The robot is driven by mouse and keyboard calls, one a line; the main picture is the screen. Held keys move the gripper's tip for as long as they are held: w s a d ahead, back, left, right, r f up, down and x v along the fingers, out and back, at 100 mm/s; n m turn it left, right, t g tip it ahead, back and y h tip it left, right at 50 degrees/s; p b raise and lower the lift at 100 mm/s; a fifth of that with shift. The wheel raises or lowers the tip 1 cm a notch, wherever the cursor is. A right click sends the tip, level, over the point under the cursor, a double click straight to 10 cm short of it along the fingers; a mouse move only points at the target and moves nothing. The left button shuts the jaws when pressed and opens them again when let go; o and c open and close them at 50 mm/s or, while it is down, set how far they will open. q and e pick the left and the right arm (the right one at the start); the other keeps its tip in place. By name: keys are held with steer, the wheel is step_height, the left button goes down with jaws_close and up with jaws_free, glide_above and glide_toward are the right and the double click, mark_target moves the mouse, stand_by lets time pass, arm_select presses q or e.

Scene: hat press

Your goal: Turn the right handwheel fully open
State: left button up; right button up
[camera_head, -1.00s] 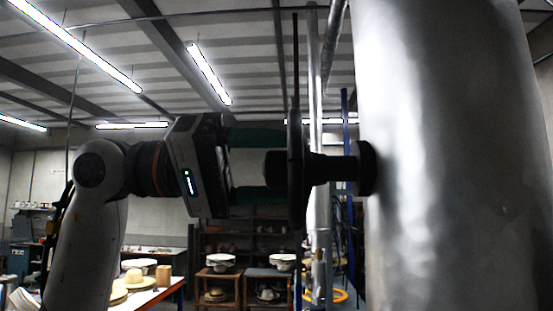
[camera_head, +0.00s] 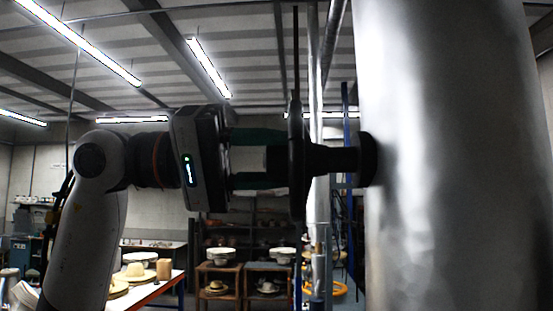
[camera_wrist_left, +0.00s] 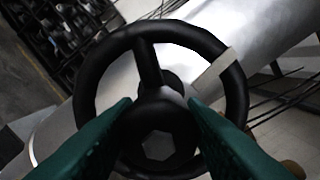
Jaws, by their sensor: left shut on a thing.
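A black handwheel (camera_head: 296,165) stands edge-on on a dark stem (camera_head: 335,160) that enters the large metal cylinder (camera_head: 450,160) at right. It is the only handwheel in view. In the left wrist view the handwheel (camera_wrist_left: 95,70) faces me, with a spoke running up from its hub and a pale mark (camera_wrist_left: 213,72) on the rim at upper right. My left gripper (camera_head: 282,158) reaches the wheel level from the left. Its green fingers lie on either side of the hub (camera_wrist_left: 158,142) and are shut on the wheel. My right gripper is out of view.
A thin vertical rod (camera_head: 296,50) rises above the wheel. A pale vertical pipe (camera_head: 320,235) stands behind it. Low at left is a table with hats (camera_head: 137,272); shelving with hats (camera_head: 218,270) stands in the background. The space left of the wheel holds my arm.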

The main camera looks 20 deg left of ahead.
arm_select(q)
steer(key=n, duration=1.2)
steer(key=shift+f+n+b, duration=0.1)
steer(key=shift+n+b, duration=0.2)
steer(key=shift+b, duration=0.05)
steer(key=n, duration=1.2)
steer(key=shift+f+g+b, duration=0.1)
steer(key=shift+g+b, duration=0.2)
steer(key=shift+b, duration=0.1)
steer(key=n, duration=0.6)
steer(key=shift+d+n, duration=0.1)
steer(key=shift+n, duration=0.2)
steer(key=n, duration=0.5)
steer(key=shift+b, duration=0.35)
steer(key=n, duration=0.7)
steer(key=shift+s, duration=0.1)
steer(key=n, duration=0.5)
steer(key=shift+n, duration=0.7)
